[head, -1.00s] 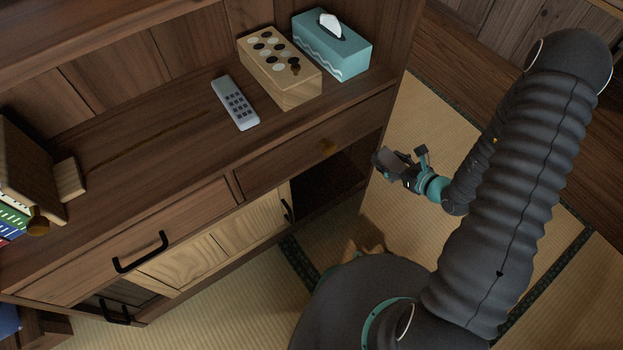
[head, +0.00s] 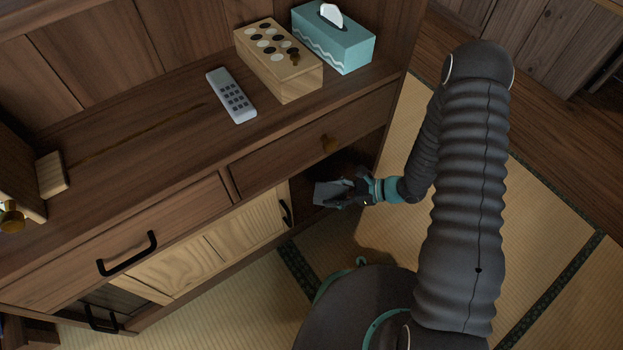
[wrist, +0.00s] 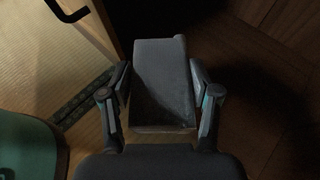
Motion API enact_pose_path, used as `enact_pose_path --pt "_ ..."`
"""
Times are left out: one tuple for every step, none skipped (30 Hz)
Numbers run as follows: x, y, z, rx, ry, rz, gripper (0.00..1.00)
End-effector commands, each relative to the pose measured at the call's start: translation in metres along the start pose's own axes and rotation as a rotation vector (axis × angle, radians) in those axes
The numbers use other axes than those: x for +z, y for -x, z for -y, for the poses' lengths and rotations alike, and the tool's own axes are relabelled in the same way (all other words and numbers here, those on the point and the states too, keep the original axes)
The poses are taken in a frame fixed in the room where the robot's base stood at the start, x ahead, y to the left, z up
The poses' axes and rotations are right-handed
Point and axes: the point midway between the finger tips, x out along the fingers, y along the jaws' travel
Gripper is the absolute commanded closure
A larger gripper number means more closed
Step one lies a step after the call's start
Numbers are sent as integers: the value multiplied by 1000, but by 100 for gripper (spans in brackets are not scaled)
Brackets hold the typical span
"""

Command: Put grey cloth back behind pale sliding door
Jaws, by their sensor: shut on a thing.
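My gripper (head: 350,190) is shut on the grey cloth (head: 330,191), a folded block held between the two fingers. In the wrist view the cloth (wrist: 163,80) sits between the fingertips of my gripper (wrist: 163,95). The cloth is at the mouth of the dark open compartment (head: 345,166) at the right end of the cabinet, below a drawer. The pale sliding door (head: 215,240) stands to the left of this opening, its black handle (head: 285,212) near the opening's left edge. The inside of the compartment is in deep shadow.
On the cabinet top are a remote (head: 231,95), a wooden box with black and white discs (head: 277,60) and a teal tissue box (head: 333,40). Tatami (head: 500,200) lies clear to the right.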

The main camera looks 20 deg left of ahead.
Motion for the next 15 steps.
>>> enact_pose_path --pt "3 -9 9 2 5 0 73" --pt "5 -13 13 2 5 0 73" --pt "8 -19 20 2 5 1 73" --pt "10 -24 25 2 5 0 73" --pt "11 -28 30 1 5 0 73" --pt "14 -34 36 1 5 0 73" --pt "16 -38 41 1 4 1 73" --pt "18 -42 46 1 4 0 73" --pt "20 -48 52 1 4 0 73" --pt "22 -52 56 1 4 1 73" --pt "24 -57 61 0 4 1 73" --pt "26 -62 67 0 4 1 73" --pt "28 -66 72 0 3 1 73" --pt "30 -70 76 0 3 1 73" --pt "26 -74 78 0 -1 1 73"
